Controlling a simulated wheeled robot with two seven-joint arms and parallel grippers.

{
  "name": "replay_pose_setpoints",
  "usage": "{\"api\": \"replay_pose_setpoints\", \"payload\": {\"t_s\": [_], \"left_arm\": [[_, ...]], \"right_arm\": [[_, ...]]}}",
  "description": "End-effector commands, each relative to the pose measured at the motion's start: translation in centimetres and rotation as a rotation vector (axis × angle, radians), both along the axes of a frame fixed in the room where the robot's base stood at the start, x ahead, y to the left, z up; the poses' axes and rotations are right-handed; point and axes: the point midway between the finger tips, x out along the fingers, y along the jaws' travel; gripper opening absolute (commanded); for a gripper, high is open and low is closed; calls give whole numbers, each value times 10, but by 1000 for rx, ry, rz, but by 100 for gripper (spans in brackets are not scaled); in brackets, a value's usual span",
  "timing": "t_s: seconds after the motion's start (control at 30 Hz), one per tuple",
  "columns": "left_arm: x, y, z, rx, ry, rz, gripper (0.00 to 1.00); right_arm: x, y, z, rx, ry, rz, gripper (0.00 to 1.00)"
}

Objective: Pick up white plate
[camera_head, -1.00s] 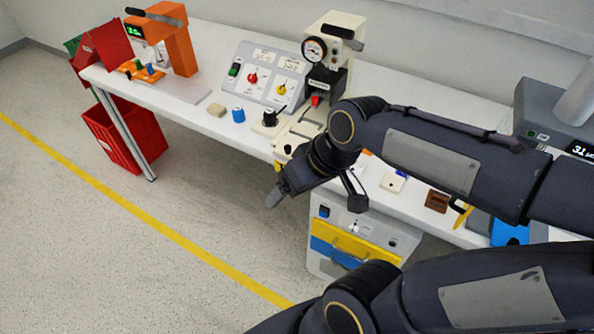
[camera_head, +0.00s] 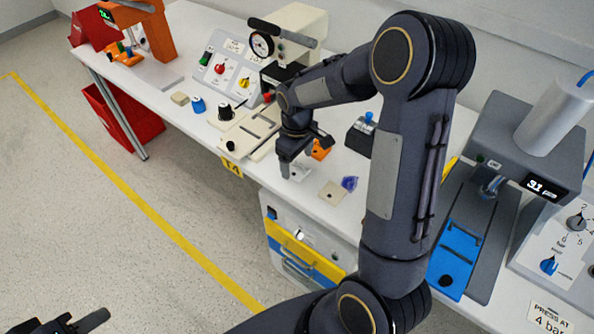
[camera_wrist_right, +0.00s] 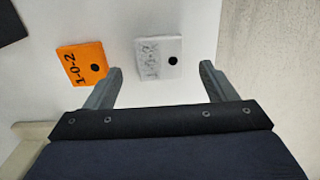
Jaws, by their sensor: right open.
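The white plate (camera_wrist_right: 158,57) lies flat on the white table, with a black hole and 1-0-2 style markings. In the head view the white plate (camera_head: 299,173) shows beside my right gripper's fingers, partly covered. My right gripper (camera_wrist_right: 161,73) is open and empty, with the plate ahead of and between its fingertips in the wrist view. I see no contact. In the head view my right gripper (camera_head: 303,156) points down over the table's front part. My left gripper (camera_head: 78,322) is partly in view at the bottom left, away from the table; its opening is unclear.
An orange plate (camera_wrist_right: 81,65) lies left of the white one. A beige plate (camera_head: 333,193) and a small blue-purple piece (camera_head: 349,183) lie to its right in the head view. A beige fixture (camera_head: 250,132) stands left. A blue-bedded press (camera_head: 455,250) stands right.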

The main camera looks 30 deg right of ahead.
Motion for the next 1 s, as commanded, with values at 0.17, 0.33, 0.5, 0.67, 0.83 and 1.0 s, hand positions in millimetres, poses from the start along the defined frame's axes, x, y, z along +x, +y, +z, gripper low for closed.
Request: {"api": "replay_pose_setpoints", "payload": {"t_s": [0.17, 0.33, 0.5, 0.67, 0.83, 1.0], "left_arm": [[0, 0, 3, 0, 0, 0, 36], [0, 0, 3, 0, 0, 0, 36], [0, 0, 2, 0, 0, 0, 36], [0, 0, 2, 0, 0, 0, 36], [0, 0, 2, 0, 0, 0, 36], [0, 0, 2, 0, 0, 0, 36]], "right_arm": [[0, 1, -26, -1, 4, 0, 78], [0, 0, -32, 0, 1, -1, 78], [0, 0, -31, 0, 0, -2, 74], [0, 1, -31, 0, 0, -2, 53], [0, 0, -31, 0, 0, -2, 31], [0, 0, -31, 0, 0, -2, 30]]}}
